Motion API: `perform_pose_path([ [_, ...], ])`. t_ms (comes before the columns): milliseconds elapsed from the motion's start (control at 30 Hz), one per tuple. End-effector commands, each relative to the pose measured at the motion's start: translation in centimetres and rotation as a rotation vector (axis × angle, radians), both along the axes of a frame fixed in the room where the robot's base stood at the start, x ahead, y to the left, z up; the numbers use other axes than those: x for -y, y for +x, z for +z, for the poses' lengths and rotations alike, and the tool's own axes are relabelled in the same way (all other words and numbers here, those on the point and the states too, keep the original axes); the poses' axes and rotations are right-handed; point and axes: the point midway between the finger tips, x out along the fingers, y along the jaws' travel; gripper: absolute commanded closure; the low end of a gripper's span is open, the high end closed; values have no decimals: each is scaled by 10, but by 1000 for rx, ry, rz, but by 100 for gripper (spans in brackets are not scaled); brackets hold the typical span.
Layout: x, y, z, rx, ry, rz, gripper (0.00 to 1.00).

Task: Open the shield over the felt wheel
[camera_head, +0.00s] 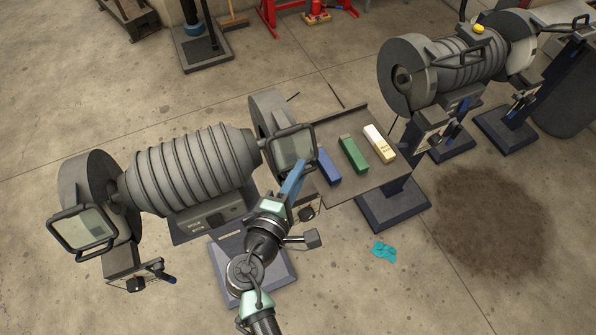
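A grey ribbed bench grinder (196,165) stands on a pedestal, with a wheel housing at each end. A clear, dark-framed shield (292,149) hangs in front of the right housing (268,108). A similar shield (83,232) hangs in front of the left housing (77,176). The wheels are mostly hidden, so I cannot tell which is felt. My gripper (298,172), with blue fingers, reaches up to the lower edge of the right shield. I cannot tell whether it touches the shield or whether its fingers are apart.
A tray (345,190) beside the right housing holds blue (329,168), green (353,154) and cream (379,143) bars. A second machine (455,65) stands at the back right. A teal cloth (384,252) lies on the floor near a dark stain (495,225). Floor at lower right is clear.

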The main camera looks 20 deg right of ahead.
Motion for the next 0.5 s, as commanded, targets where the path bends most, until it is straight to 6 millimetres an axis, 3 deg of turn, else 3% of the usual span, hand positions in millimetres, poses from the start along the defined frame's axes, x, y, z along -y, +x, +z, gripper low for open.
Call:
perform_pose_path([
  [67,0,1,2,4,-2,1,100],
  [500,0,2,4,7,-4,2,100],
])
